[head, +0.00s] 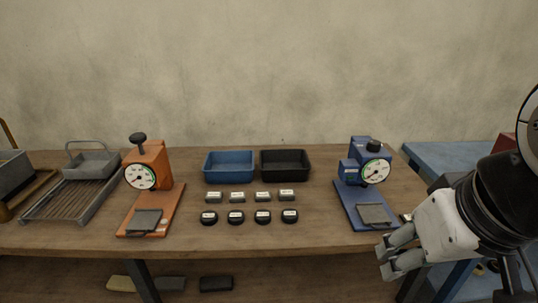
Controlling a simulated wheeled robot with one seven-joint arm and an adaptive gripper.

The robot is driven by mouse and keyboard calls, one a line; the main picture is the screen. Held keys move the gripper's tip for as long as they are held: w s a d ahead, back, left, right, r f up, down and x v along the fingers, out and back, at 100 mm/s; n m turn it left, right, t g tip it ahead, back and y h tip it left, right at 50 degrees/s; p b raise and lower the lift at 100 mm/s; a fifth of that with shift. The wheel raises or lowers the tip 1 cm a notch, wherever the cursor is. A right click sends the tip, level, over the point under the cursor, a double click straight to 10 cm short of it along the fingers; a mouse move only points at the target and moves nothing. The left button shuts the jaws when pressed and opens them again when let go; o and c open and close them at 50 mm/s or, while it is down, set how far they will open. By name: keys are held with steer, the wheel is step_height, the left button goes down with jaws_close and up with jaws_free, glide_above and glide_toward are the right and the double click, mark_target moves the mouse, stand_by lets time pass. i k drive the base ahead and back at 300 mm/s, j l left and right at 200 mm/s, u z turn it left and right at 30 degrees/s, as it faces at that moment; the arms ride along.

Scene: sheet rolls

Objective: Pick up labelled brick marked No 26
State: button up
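The label print is too small to read, so I cannot tell which is No 26. My gripper (383,262) is at the lower right, by the bench's front edge and well right of the blocks. Its two fingers look apart, with nothing visible between them.
Round black labelled pieces (236,218) form a row in front of the blocks. A blue bin (229,181) and a black bin (308,178) stand behind. An orange dial gauge (149,167) is left, a blue dial gauge (359,165) right, between blocks and gripper.

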mark_target(262, 196)
steer(key=i+j+u, duration=0.35)
steer(key=i, duration=0.4)
steer(key=i+j+u, duration=0.2)
steer(key=i, duration=0.2)
